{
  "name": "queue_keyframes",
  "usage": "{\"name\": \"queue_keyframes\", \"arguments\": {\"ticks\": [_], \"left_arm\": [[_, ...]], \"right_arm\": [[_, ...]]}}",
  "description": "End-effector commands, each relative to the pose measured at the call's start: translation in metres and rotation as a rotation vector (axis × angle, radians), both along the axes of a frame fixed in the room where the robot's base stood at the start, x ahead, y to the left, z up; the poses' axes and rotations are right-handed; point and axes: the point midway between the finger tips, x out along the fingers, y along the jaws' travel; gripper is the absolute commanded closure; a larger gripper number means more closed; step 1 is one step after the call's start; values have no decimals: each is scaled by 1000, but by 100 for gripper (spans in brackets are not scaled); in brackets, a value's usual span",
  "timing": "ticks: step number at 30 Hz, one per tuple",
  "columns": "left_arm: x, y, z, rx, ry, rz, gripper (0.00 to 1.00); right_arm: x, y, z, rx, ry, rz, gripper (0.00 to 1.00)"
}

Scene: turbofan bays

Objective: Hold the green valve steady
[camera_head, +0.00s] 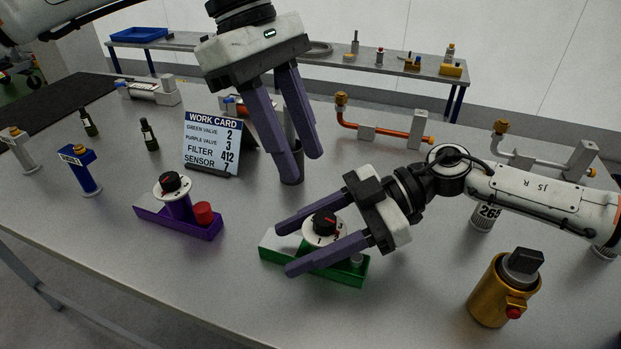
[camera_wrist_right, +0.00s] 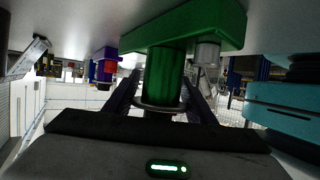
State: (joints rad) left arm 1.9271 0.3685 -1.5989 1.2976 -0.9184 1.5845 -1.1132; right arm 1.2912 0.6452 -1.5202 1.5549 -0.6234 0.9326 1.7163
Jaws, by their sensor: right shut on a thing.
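The green valve (camera_head: 315,270) stands on the table, with a green base, a white dial and a black knob with a red mark (camera_head: 325,224). My right gripper (camera_head: 283,249) reaches in from the right, with one finger on each side of the valve body, and is shut on it. In the right wrist view the green valve's round body (camera_wrist_right: 165,78) sits between the fingers. The knob is mostly hidden there. My left gripper (camera_head: 303,168) hangs fingers-down above and behind the valve, fingers apart, with nothing visible held between them.
A work card (camera_head: 212,143) reads green valve 2, purple valve 3. A purple valve (camera_head: 180,212) stands left. A gold cylinder (camera_head: 497,290) stands at the front right. A dark upright cylinder (camera_head: 292,172) is partly hidden behind my left fingers. Pipes (camera_head: 385,133) lie behind.

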Motion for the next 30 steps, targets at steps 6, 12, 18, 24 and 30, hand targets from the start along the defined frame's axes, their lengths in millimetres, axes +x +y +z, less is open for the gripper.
{"name": "queue_keyframes", "arguments": {"ticks": [6, 12, 18, 24, 30], "left_arm": [[5, 8, 21, 2, 1, 1, 66], [5, 9, 24, 0, 1, 0, 66], [5, 8, 24, 1, -1, -5, 66], [8, 1, 25, 3, -12, -89, 66], [13, 0, 24, 2, -8, -174, 66]], "right_arm": [[0, 0, 0, 1, 1, 1, 84], [0, 1, 0, 1, 0, 1, 84], [-1, 1, 0, 1, 0, 1, 84], [-1, 1, 0, 1, 1, 1, 84], [0, 0, 0, 1, 0, 1, 84]]}}
